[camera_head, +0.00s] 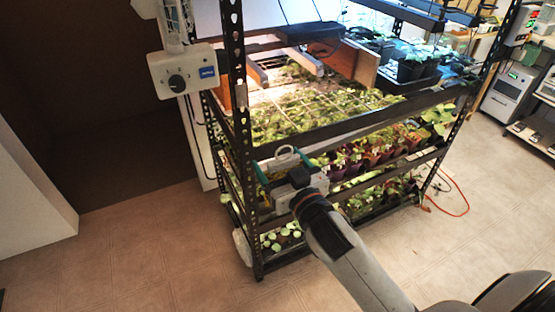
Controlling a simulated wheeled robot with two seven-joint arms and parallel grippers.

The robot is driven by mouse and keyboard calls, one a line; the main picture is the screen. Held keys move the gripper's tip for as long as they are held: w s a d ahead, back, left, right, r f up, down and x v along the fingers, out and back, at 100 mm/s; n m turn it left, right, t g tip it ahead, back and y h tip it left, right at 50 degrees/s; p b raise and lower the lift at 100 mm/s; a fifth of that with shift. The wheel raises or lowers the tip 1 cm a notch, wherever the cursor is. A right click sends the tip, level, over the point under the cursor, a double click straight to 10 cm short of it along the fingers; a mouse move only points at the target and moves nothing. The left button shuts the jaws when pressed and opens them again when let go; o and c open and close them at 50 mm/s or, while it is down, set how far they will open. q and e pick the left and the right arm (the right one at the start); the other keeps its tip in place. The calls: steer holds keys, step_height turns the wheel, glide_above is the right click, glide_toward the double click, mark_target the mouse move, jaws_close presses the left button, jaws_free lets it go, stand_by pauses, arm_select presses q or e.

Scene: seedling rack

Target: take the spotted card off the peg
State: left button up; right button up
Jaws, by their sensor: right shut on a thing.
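My right gripper (282,170) is at the front left of the seedling rack, just right of its near upright post. My arm reaches it from the lower right. It is shut on a small white loop-shaped thing (285,152), which shows between the teal-edged fingers. I cannot tell whether this thing is part of the spotted card. No spots and no peg can be made out; the gripper may hide them. My left gripper is not in view.
The dark metal rack (400,112) holds several shelves of seedlings (305,108). A white dial box (183,70) is at its left post. Open tiled floor (130,250) lies left and in front. An orange cord (455,192) lies at right.

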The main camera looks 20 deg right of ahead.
mark_target(284, 171)
steer(key=shift+s, duration=2.4)
